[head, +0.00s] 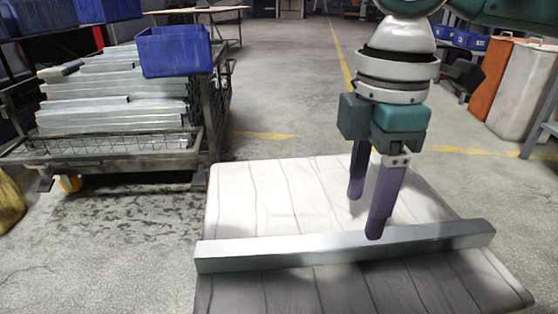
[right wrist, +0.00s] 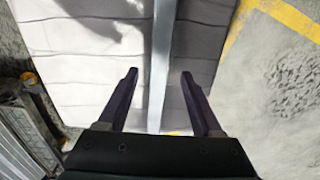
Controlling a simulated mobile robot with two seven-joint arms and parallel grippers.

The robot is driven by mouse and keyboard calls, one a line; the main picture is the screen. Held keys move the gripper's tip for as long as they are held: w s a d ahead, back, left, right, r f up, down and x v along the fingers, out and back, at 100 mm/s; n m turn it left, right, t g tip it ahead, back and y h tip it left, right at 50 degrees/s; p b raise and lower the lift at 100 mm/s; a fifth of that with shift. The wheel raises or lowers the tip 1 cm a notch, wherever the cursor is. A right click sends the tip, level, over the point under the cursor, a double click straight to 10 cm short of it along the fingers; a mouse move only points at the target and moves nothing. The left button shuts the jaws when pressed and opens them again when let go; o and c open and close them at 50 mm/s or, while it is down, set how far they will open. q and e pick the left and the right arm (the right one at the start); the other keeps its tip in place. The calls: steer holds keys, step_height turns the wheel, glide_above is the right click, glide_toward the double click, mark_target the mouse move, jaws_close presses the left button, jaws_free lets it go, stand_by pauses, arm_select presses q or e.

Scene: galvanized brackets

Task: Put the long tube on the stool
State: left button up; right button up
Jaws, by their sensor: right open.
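The long tube (head: 300,250), a grey metal square bar, lies across the pale, seamed top of the stool (head: 270,190). Its left end reaches slightly past the stool's left edge. My right gripper (head: 365,216) points down over the stool at the tube, right of the tube's middle. Its dark fingers are apart with nothing held. In the right wrist view the tube (right wrist: 161,65) runs between the two open fingers (right wrist: 159,74), with a gap on each side. I cannot tell whether the near finger touches the tube. My left gripper is not in view.
A wire cart (head: 205,120) with stacked metal profiles (head: 110,100) and a blue bin (head: 175,52) stands at the left. Orange and grey panels (head: 525,90) stand at the right. Open concrete floor (head: 285,75) with yellow lines lies behind the stool.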

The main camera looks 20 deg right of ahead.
mark_target(356, 238)
step_height(356, 238, up, 6)
steer(key=p, duration=0.3)
steer(key=s+a+f+m+y, duration=0.1)
steer(key=s+a+f, duration=0.1)
steer(key=a, duration=0.2)
steer(key=s+a+f+m+t+y, duration=0.1)
steer(key=s+a+f, duration=0.1)
steer(key=a, duration=0.2)
steer(key=s+a+f+t+y, duration=0.1)
steer(key=s+a+f, duration=0.1)
steer(key=s+a, duration=0.1)
steer(key=shift+a+f+m, duration=0.25)
steer(key=shift+a+m, duration=0.15)
steer(key=shift+a, duration=0.35)
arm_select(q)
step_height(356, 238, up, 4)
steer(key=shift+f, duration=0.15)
arm_select(e)
steer(key=s+d+f+m+t+h, duration=0.1)
steer(key=s+d+f+m+h, duration=0.1)
steer(key=s+d+m, duration=0.7)
steer(key=shift+d+m+t+h, duration=0.2)
steer(key=shift+m+t+h, duration=0.1)
steer(key=shift+h, duration=0.1)
